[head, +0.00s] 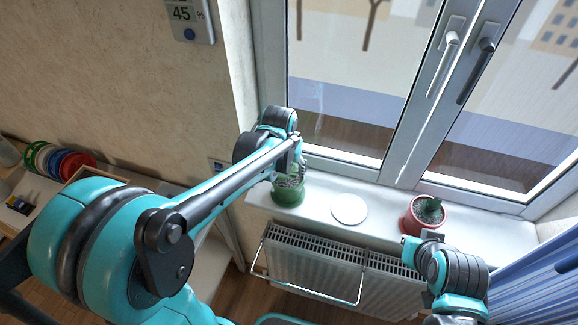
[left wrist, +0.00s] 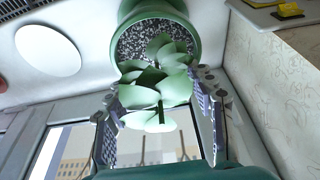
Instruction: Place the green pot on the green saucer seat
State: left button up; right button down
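The green pot (head: 287,194) stands on the windowsill at its left end, partly hidden by my left arm. In the left wrist view the pot (left wrist: 193,32) shows its rim, dark gravel and a pale green succulent (left wrist: 155,88). My left gripper (head: 297,160) is over the pot; in the left wrist view its fingers (left wrist: 155,115) are apart, one on each side of the leaves. A round white disc (head: 349,209) lies on the sill to the right of the pot, also in the left wrist view (left wrist: 48,50). I see no green saucer on the sill.
A red pot (head: 420,216) with a small plant stands further right on the sill (head: 380,206), near my right arm. The window (head: 400,150) rises behind, and a radiator (head: 310,262) is below. Coloured round plates (head: 58,160) stand on a shelf at left.

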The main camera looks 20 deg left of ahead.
pick_arm(q)
jog(key=shift+r, duration=0.1)
jog(key=shift+s+r, duration=0.1)
jog(key=shift+r, duration=0.2)
jog(key=p+v, duration=0.4)
jog(key=v, duration=0.7)
jog(key=t, duration=0.3)
send_near(285, 183)
jog(key=s+a+r, duration=0.2)
jog(key=s+r, duration=0.2)
jog(key=s, duration=0.4)
jog(key=shift+s+f+t, duration=0.25)
jog(key=shift+f+t, duration=0.15)
jog(key=shift+f, duration=0.1)
